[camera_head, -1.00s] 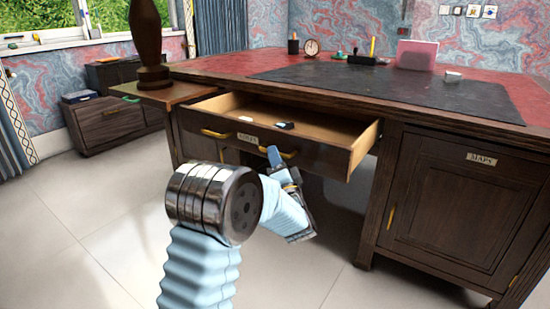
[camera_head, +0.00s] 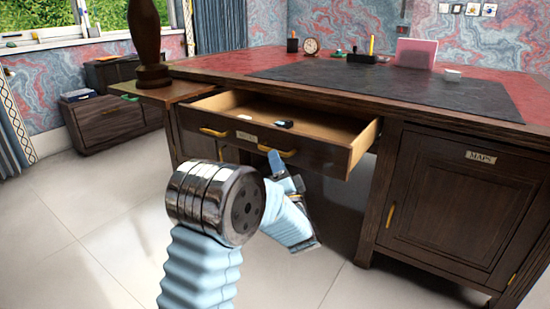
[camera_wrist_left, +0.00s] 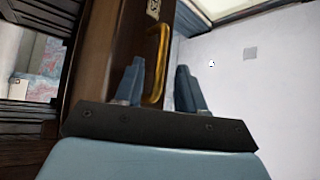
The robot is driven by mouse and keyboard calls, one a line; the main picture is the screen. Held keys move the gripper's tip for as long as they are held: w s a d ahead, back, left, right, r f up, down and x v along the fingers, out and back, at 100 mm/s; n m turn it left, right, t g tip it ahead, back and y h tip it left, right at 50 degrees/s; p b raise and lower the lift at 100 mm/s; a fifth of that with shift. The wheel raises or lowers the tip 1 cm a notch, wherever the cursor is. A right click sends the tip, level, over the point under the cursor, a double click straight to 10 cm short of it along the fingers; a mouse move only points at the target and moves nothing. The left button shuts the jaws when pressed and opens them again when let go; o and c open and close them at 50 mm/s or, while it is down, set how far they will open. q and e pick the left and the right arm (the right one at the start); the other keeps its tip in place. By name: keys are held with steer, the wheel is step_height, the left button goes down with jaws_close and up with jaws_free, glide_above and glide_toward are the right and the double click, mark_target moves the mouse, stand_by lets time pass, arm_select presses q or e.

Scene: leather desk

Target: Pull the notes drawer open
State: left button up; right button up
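The notes drawer (camera_head: 330,152) is pulled out of the dark wooden desk, and its pale inside shows. Its front carries a small label (camera_head: 247,137), too blurred to read, and two brass handles. The left handle (camera_head: 213,132) is free. My left gripper (camera_head: 277,161) is at the right handle (camera_head: 284,153), just below and in front of it. In the left wrist view the fingers of my left gripper (camera_wrist_left: 160,85) stand apart, with the brass handle (camera_wrist_left: 161,60) showing between them; I cannot tell whether they touch it. My right gripper is out of view.
A small dark item (camera_head: 284,124) and a white one lie in the drawer. A MAPS cupboard (camera_head: 450,210) is at the right of the desk. A clock (camera_head: 310,46), pink object (camera_head: 416,53) and white cup (camera_head: 452,75) stand on top. The floor in front is clear.

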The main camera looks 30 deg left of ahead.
arm_select(q)
steer(key=v, duration=1.1)
steer(key=shift+w, duration=0.1)
steer(key=d+f+g+h+p, duration=0.25)
steer(key=f+h, duration=0.35)
steer(key=f, duration=0.5)
steer(key=d+f+g+h+p, duration=0.1)
steer(key=d+f+h+p, duration=0.2)
steer(key=f+h, duration=0.6)
steer(key=s+d+f+n+g+h+p, duration=0.1)
steer(key=s+d+f+n+g, duration=0.1)
steer(key=s, duration=0.5)
steer(key=s+d+f+n+g+h+p, duration=0.1)
steer(key=s+d+f+g+h, duration=0.1)
steer(key=s+d+f+g, duration=0.2)
steer(key=s+d+f+n+g+h+p, duration=0.1)
steer(key=s+d+f+n+g+h, duration=0.1)
steer(key=s+d+f+g, duration=0.2)
steer(key=s+f+g, duration=0.1)
steer(key=s+f, duration=0.2)
steer(key=s, duration=0.3)
steer(key=shift+s+f+n+p, duration=0.25)
steer(key=shift+s+n+p, duration=0.05)
steer(key=shift+p, duration=0.05)
